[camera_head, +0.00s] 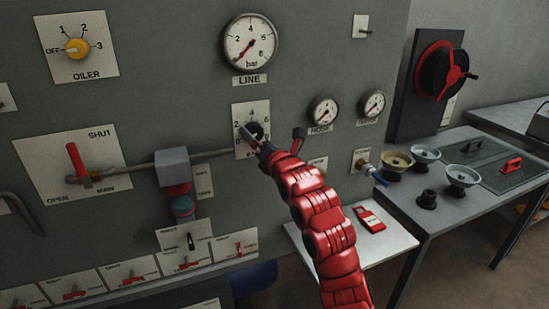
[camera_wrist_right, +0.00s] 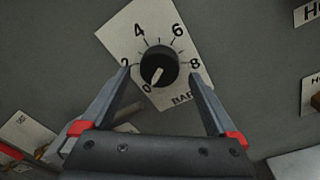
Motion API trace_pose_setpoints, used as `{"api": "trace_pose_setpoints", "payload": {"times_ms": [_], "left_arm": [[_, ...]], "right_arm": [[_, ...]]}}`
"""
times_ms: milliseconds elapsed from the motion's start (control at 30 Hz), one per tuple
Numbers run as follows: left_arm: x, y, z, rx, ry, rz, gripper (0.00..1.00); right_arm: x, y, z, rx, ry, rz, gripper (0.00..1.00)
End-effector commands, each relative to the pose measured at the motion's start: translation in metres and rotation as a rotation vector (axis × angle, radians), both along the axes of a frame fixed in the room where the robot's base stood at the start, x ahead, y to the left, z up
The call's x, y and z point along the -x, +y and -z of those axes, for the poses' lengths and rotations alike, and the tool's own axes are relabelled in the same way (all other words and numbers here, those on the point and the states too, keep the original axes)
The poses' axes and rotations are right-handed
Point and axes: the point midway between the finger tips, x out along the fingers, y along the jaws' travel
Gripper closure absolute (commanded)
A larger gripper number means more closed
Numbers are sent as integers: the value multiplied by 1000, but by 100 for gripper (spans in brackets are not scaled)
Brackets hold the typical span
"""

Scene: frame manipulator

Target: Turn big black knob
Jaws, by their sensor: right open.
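The big black knob (camera_wrist_right: 159,67) sits on a white dial plate (camera_wrist_right: 128,28) marked 0, 2, 4, 6, 8 and BAR. Its white pointer is at about 0 in the right wrist view. In the head view the knob (camera_head: 257,130) is partly hidden by my right gripper (camera_head: 252,136). My right gripper is open in the right wrist view (camera_wrist_right: 160,84), with one finger near the 2 and the other near the 8. The fingertips lie to either side of the knob's lower part; I cannot tell whether they touch it. My left gripper is not in view.
The LINE gauge (camera_head: 250,43) is above the knob, its needle at the low end. A pipe with a red-handled SHUT/OPEN valve (camera_head: 77,163) runs to the left. A bench (camera_head: 437,222) with several round parts stands at the right.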

Motion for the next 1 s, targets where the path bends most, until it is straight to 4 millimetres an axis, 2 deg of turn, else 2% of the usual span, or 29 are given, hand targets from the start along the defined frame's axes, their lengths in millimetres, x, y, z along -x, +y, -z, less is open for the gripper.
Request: {"api": "trace_pose_setpoints", "payload": {"times_ms": [700, 767, 833, 1000], "left_arm": [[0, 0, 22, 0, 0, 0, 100], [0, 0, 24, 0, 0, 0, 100], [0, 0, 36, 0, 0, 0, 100], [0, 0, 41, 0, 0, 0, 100]], "right_arm": [[120, -49, 1, 2, -5, 2, 6], [128, -52, 2, 3, -3, 3, 6], [138, -56, 2, 2, -11, 2, 6], [150, -60, 1, 2, -4, 1, 6]]}}
